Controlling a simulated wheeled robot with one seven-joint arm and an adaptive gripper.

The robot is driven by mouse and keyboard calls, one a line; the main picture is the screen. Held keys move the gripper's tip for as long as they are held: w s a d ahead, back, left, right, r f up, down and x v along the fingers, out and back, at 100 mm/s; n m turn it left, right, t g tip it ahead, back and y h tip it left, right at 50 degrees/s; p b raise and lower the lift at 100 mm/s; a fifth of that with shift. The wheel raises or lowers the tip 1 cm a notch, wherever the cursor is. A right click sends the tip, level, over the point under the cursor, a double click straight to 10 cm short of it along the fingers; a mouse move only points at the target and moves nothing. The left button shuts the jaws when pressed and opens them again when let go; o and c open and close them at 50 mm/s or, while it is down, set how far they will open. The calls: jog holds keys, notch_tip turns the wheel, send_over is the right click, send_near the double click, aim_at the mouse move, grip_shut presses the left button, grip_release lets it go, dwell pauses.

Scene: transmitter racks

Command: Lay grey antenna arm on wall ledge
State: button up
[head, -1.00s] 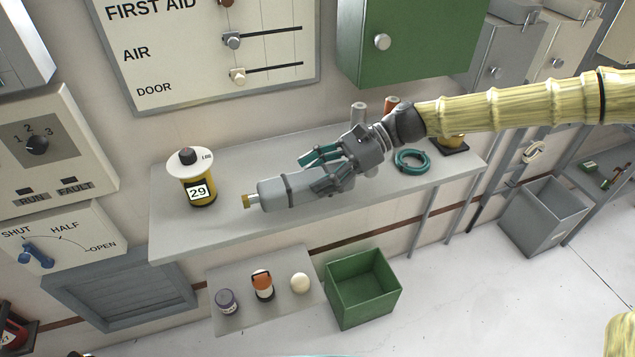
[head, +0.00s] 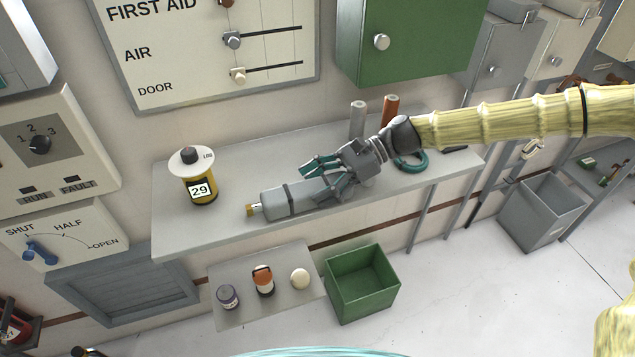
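The grey antenna arm (head: 287,201), a grey cylinder with dark bands and a brass-coloured tip, lies lengthwise over the front part of the wall ledge (head: 232,229), its tip to the left. It looks very close to the ledge top; I cannot tell if it touches. My gripper (head: 332,176) is at its right end, with teal-padded fingers around that end. One finger shows above the cylinder and another lies across it. The gripper appears shut on the arm, though the contact is partly hidden.
A yellow canister marked 29 (head: 201,189) stands left on the ledge. A grey cylinder (head: 358,120), an orange-brown one (head: 390,112) and a teal ring (head: 412,163) are near my wrist. Below are a small shelf (head: 235,313) with three items and a green bin (head: 362,285). A green cabinet (head: 420,35) hangs above.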

jog(key=shift+o, duration=1)
jog(key=shift+d+r, duration=0.1)
jog(key=shift+b+v, duration=1.9)
jog(key=shift+v, duration=4.05)
jog(key=shift+r, duration=0.1)
